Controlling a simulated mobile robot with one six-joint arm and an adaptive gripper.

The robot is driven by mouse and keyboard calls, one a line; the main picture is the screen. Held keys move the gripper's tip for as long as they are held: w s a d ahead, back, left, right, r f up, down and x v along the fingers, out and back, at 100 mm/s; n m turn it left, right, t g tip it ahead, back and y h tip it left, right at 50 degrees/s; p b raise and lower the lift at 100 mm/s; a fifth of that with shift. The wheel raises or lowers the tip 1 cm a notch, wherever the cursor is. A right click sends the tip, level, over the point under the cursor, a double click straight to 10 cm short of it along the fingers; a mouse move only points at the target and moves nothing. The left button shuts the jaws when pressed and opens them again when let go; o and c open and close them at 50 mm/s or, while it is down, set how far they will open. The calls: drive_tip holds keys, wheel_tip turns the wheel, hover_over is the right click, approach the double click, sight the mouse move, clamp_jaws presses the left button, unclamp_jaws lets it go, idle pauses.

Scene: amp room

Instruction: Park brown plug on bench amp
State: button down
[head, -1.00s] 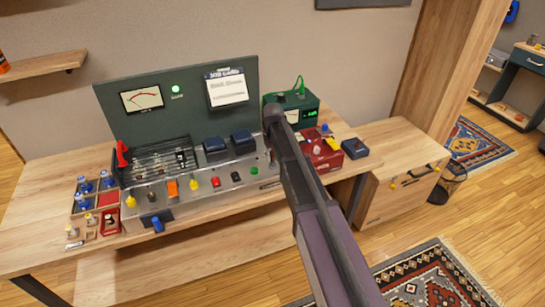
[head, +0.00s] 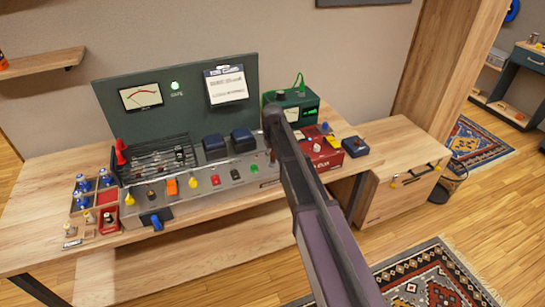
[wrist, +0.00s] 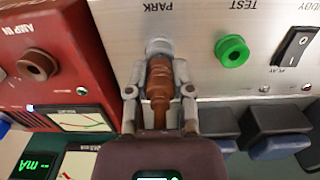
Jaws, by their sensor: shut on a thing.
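The brown plug (wrist: 159,80) is between the fingers of my gripper (wrist: 160,95), which is shut on it. Its front end meets a pale grey round socket (wrist: 158,46) beside the PARK label on the bench amp's metal front (wrist: 195,60). I cannot tell how deep the plug sits. In the head view, the bench amp (head: 217,185) stands on the wooden bench with a dark green back panel (head: 190,95). My arm crosses in front of its right end and hides most of the gripper and the plug there.
A red unit (wrist: 75,50) marked AMP IN, with a brown socket (wrist: 38,65), stands close beside the plug. A green socket (wrist: 232,50) and black switch (wrist: 297,47) lie on the other side. Dark blue blocks (wrist: 272,120) are near the gripper. A parts tray (head: 83,200) is at the bench's left.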

drive_tip(key=shift+f, duration=0.3)
drive_tip(key=shift+c, duration=2.1)
unclamp_jaws()
drive_tip(key=shift+r, duration=0.2)
wheel_tip(320, 180, up, 8)
drive_tip(key=p, duration=0.8)
drive_tip(key=shift+r, duration=0.1)
drive_tip(key=s+d+f+b, duration=0.1)
drive_tip(key=s+d, duration=1.2)
drive_tip(key=shift+d+f, duration=0.15)
drive_tip(key=shift+f, duration=0.15)
drive_tip(key=s+a+m, duration=0.2)
drive_tip(key=s+m, duration=0.1)
drive_tip(key=s, duration=1)
drive_tip(key=shift+s+m, duration=0.15)
drive_tip(key=shift+m, duration=0.15)
